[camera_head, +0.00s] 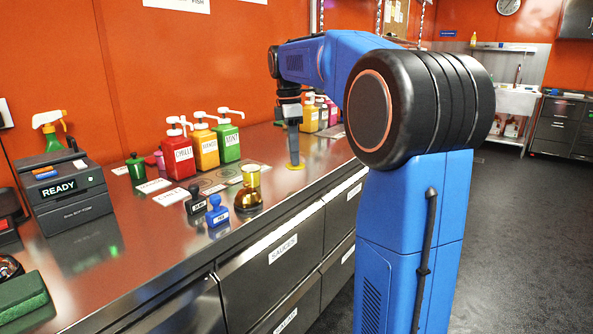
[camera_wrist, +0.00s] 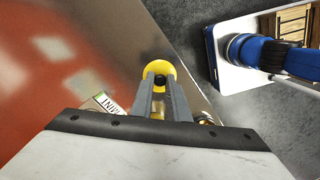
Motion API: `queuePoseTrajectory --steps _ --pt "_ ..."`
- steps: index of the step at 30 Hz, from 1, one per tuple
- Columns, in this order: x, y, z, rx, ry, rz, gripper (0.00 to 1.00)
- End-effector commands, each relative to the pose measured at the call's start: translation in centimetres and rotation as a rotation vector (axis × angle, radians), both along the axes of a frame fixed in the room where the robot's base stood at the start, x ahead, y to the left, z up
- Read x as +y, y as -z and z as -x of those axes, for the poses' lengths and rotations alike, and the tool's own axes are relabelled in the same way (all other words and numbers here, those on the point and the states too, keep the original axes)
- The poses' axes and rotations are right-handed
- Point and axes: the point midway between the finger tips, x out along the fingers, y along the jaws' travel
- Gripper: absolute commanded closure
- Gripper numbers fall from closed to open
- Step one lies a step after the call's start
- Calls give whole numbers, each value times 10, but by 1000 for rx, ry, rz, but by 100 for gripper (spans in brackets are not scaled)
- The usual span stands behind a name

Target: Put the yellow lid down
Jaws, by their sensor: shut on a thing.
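The yellow lid (camera_head: 295,166) is a small flat yellow disc under the tips of my gripper (camera_head: 293,150), at or just above the metal counter (camera_head: 262,202). In the wrist view the yellow lid (camera_wrist: 158,70) shows as a round disc with a dark knob at the fingertips of my gripper (camera_wrist: 160,86). The two fingers are shut on that knob. Whether the lid touches the counter cannot be told for sure.
Red, yellow and green (camera_head: 226,142) pump bottles stand along the wall, with more bottles farther back. A yellow-topped glass vessel (camera_head: 249,190) and a blue stamp (camera_head: 217,212) stand near the front edge. The "READY" box (camera_head: 64,196) is at left. Counter around the lid is mostly clear.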

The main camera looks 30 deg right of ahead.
Motion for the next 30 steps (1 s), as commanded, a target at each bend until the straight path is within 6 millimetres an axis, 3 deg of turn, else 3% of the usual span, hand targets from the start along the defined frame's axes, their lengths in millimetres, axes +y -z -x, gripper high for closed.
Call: queuePoseTrajectory --steps 15,26,27,29,30 --pt "0 47 0 0 0 0 100" --pt "0 51 0 0 0 0 100" --pt "0 50 0 0 0 0 78" --pt "0 50 0 0 0 0 67" --pt "0 50 0 0 0 0 67"
